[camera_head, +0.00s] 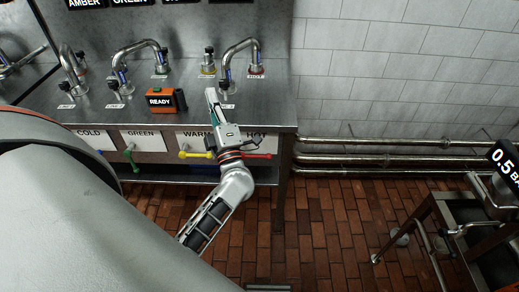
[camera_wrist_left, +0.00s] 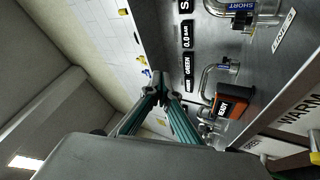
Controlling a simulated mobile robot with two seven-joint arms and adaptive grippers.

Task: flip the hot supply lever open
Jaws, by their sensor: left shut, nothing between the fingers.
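The hot supply lever is a red handle (camera_head: 259,156) under the front edge of the bench, below the partly covered HOT label (camera_head: 257,136). It points sideways to the right. My left gripper (camera_head: 211,93) is above the bench top, up and to the left of the red handle and apart from it. Its wrist passes in front of the bench edge and hides the inner end of the red lever. In the left wrist view the fingers (camera_wrist_left: 163,88) meet at the tips, shut and empty. My right gripper is in neither view.
A yellow handle (camera_head: 195,155) is just left of my wrist; a green handle (camera_head: 132,158) hangs further left. An orange READY box (camera_head: 161,101) and curved taps (camera_head: 240,50) stand on the bench (camera_head: 270,110). Pipes (camera_head: 390,160) run along the right wall.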

